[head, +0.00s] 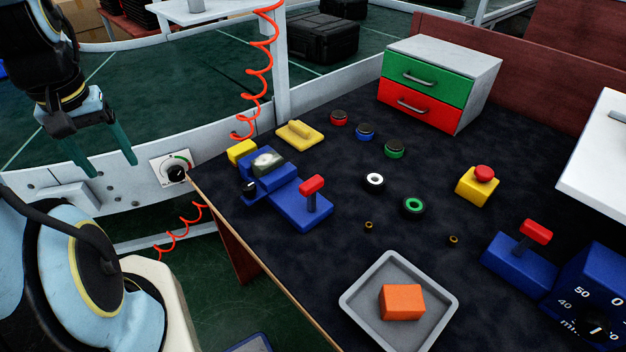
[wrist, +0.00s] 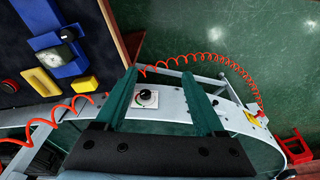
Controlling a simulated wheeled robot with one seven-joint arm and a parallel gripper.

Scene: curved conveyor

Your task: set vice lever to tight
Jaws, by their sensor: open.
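A blue unit (head: 284,184) stands at the table's left edge, with a red-topped lever (head: 312,186) standing up from its near end and a black knob (head: 249,188) on its left side. A second red-topped lever (head: 535,232) rises from a blue base (head: 518,264) at the right. I cannot tell which is the vice lever. My gripper (head: 113,168) is open and empty, left of the table and off its edge. In the wrist view, its green fingers (wrist: 160,72) are apart, with the blue unit (wrist: 60,58) at upper left.
A dial with a black knob (head: 176,173) sits on the white rail, right of my gripper; it also shows between the fingers in the wrist view (wrist: 146,96). A red coiled cord (head: 258,75) hangs behind the blue unit. A grey tray (head: 365,312) lies at the table's front.

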